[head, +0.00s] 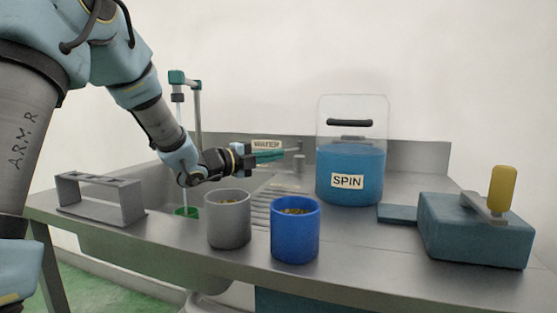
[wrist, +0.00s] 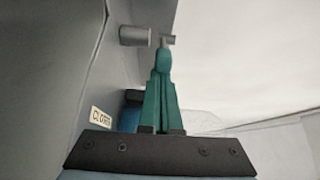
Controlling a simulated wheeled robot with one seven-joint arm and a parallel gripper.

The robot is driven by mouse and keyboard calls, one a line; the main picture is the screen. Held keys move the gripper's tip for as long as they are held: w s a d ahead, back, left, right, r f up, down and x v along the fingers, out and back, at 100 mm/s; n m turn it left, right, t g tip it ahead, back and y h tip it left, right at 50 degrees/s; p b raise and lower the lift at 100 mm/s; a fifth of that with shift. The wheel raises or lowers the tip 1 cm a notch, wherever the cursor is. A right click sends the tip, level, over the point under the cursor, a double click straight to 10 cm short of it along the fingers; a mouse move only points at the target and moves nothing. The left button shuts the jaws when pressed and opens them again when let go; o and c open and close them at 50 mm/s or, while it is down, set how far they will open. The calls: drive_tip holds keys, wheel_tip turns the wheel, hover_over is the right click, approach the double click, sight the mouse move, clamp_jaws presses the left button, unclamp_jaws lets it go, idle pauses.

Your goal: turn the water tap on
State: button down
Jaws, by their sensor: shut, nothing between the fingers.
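The water tap (head: 196,105) is a grey upright pipe with a teal top and a dark nozzle over the sink at the left. In the wrist view, the fingertips (wrist: 163,52) are close to a grey cylinder (wrist: 135,37) and a smaller grey piece (wrist: 168,40); contact is unclear.
A grey cup (head: 228,225) and a blue cup (head: 295,235) stand at the front edge below my gripper. A grey rack (head: 100,198) is at left. The blue SPIN container (head: 350,172) and a teal box with a yellow-handled lever (head: 475,232) are at right.

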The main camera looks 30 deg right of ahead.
drive_tip(key=shift+w+a, duration=0.1)
drive_tip(key=shift+w, duration=0.05)
idle(0.4)
drive_tip(key=a, duration=0.7)
drive_tip(key=shift+s+a, duration=0.2)
drive_tip(key=shift+s, duration=0.1)
drive_tip(key=shift+r, duration=0.1)
